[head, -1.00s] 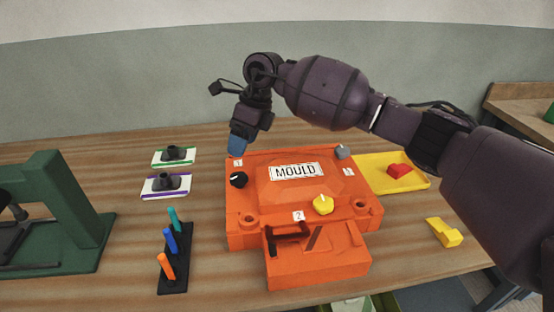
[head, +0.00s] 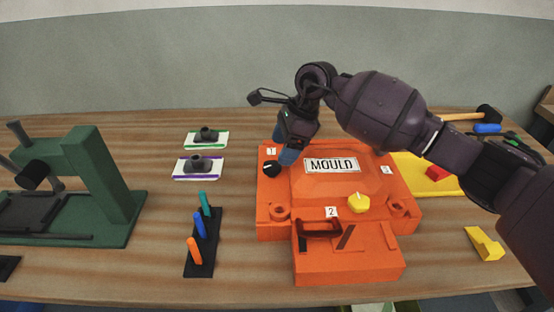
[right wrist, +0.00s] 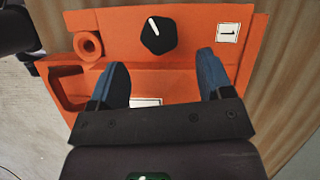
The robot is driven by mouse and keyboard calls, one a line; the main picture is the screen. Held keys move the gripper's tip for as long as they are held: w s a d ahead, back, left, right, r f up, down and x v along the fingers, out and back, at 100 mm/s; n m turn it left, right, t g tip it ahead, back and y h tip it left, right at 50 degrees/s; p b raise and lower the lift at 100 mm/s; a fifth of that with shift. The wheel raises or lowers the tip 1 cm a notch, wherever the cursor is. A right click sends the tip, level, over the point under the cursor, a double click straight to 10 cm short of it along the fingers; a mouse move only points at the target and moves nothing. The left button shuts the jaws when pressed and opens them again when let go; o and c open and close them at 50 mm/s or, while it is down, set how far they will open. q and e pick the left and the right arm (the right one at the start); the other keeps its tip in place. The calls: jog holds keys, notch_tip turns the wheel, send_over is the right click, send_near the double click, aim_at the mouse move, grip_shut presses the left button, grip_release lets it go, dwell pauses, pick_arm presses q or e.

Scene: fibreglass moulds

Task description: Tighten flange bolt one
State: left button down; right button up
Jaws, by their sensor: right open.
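The orange mould (head: 280,210) sits on the table with a MOULD label on top. Flange bolt one, a black knob (head: 272,168) with a white line, is at its back left corner beside the label marked 1 (head: 271,151). My right gripper (head: 287,157) is just behind and right of this knob, above the mould. In the right wrist view the knob (right wrist: 158,36) lies beyond and between the two blue fingertips (right wrist: 162,72), which are apart and empty. The yellow knob (head: 359,203) is near label 2 (head: 331,212). My left gripper is not in view.
Left of the mould are a black rack (head: 202,258) with several coloured pegs, two white cards (head: 187,172) with black parts, and a green press (head: 100,180). At right are a yellow tray (head: 412,172), a red piece (head: 437,173), a yellow block (head: 485,243) and a hammer (head: 487,115).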

aim_at(275, 163)
jog(key=shift+x, duration=2.25)
jog(key=c, duration=0.9)
jog(key=shift+r+m, duration=0.25)
jog(key=shift+m, duration=0.05)
jog(key=shift+s+m+t+p, duration=0.15)
jog(key=shift+m+t+p, duration=0.25)
jog(key=shift+m+p, duration=0.7)
jog(key=shift+m, duration=0.1)
jog(key=shift+f, duration=0.2)
